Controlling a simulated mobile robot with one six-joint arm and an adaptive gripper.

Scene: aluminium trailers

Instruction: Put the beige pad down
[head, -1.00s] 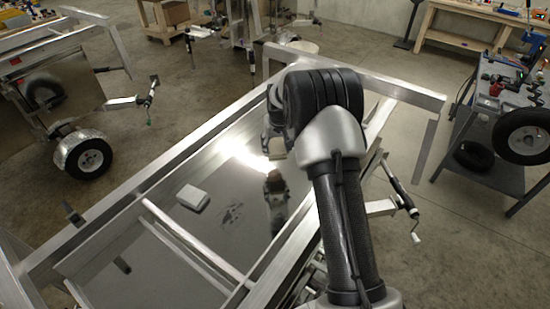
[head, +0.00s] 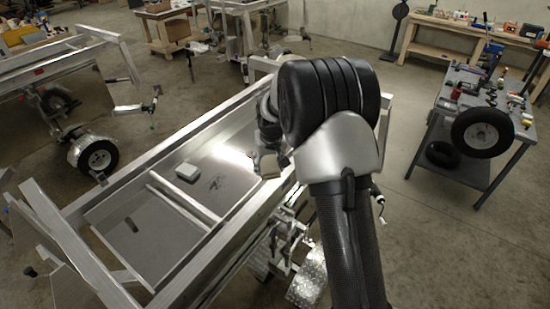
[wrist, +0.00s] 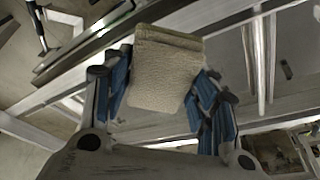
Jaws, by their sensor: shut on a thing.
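The beige pad (wrist: 166,72) is a rough-textured, cloth-like block between the blue fingers of my gripper (wrist: 163,90) in the wrist view. The gripper is shut on it, with one finger at each side. In the head view my gripper (head: 267,163) is partly hidden behind my arm, near the right side rail of the aluminium trailer (head: 225,232). I cannot clearly make out the pad in that view. In the wrist view, trailer rails and the grey bed lie beyond the pad, apparently below it.
A small white block (head: 188,172) lies on the trailer bed (head: 150,232), left of my gripper. A crossbar (head: 186,200) divides the bed, which has bare room. A grey tool table (head: 468,165) with a tyre (head: 482,134) stands right. Another trailer (head: 62,50) stands at left.

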